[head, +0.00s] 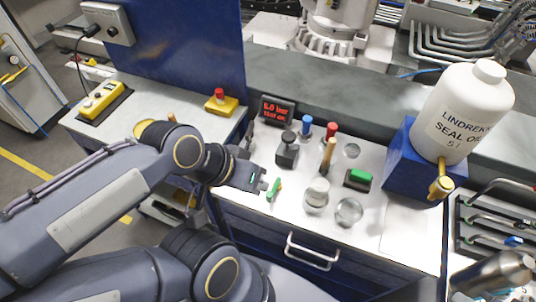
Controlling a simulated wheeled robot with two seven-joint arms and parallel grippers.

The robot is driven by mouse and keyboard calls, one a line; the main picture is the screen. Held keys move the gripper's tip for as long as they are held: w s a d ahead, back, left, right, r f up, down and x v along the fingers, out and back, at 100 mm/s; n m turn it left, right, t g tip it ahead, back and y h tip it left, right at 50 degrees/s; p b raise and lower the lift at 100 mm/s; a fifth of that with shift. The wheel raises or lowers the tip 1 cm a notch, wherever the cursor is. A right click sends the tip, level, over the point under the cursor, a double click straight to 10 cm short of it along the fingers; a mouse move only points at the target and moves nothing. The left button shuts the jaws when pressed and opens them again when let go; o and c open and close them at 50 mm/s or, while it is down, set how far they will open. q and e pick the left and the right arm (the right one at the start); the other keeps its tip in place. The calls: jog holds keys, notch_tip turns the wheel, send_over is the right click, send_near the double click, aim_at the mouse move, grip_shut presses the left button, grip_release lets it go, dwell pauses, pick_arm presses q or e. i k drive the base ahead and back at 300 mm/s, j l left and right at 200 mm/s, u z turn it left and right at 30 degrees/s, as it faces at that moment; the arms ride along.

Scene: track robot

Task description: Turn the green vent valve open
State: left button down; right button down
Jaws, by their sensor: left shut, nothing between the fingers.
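A small green lever (274,190), which looks like the vent valve's handle, stands near the front left of the light worktop. It is tilted, and its base is not clear. My left gripper (263,185) is just to the left of the lever, its shut tips pointing at it with nothing held. I cannot tell whether the tips touch the lever. My right gripper is not in view.
A display (277,110) with red text stands behind. A white bottle (464,112) sits on a blue stand (403,170).

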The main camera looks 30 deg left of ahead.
aim_at(270, 194)
jog(key=u, duration=1.2)
